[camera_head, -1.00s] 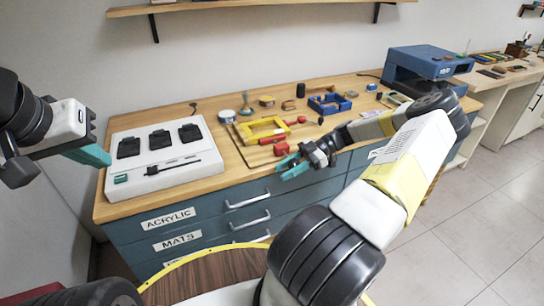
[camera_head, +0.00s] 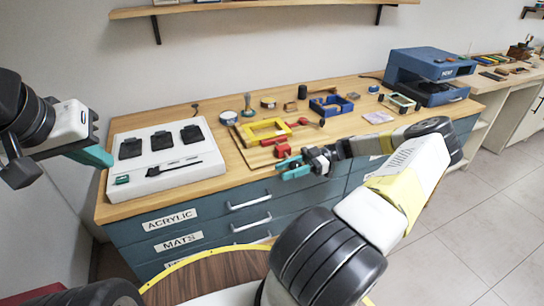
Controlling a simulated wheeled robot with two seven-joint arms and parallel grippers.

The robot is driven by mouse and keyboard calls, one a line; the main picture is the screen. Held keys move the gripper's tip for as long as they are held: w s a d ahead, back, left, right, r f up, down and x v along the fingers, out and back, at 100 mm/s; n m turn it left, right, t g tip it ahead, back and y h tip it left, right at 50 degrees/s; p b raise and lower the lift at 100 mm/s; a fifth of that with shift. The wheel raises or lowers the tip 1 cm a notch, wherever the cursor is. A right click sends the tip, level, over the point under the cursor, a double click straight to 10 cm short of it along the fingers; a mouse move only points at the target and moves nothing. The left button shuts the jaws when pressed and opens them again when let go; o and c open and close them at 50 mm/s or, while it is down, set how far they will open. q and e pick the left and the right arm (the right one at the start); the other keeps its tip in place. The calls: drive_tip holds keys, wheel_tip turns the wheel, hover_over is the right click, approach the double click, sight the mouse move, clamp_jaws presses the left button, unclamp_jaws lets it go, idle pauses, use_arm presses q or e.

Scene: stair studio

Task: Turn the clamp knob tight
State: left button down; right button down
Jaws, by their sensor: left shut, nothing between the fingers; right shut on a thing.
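A yellow frame (camera_head: 266,130) lies on a wooden board on the workbench. A red clamp (camera_head: 283,150) sits at the front edge of the bench, just in front of the frame. My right gripper (camera_head: 290,167), with teal fingers, is at the clamp's near side, shut on its red knob, which the fingers mostly hide. My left gripper (camera_head: 95,156) is shut and empty, raised in the air at the left, in front of the white panel and well away from the clamp.
A white panel (camera_head: 195,176) with several black pieces lies on the bench (camera_head: 232,178) at left. A blue frame (camera_head: 331,106), small pots and a blue machine (camera_head: 430,70) stand behind and to the right. Drawers with handles are below the front edge.

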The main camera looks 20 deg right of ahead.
drive_tip(key=c, duration=1.2)
unclamp_jaws()
drive_tip(key=shift+s+f, duration=0.15)
drive_tip(key=shift+s, duration=0.3)
drive_tip(key=shift+c, duration=0.2)
drive_tip(key=shift+w, duration=0.2)
drive_tip(key=d, duration=0.8)
drive_tip(key=shift+w+r, duration=0.35)
drive_tip(key=shift+r, duration=0.1)
drive_tip(key=shift+a, duration=0.1)
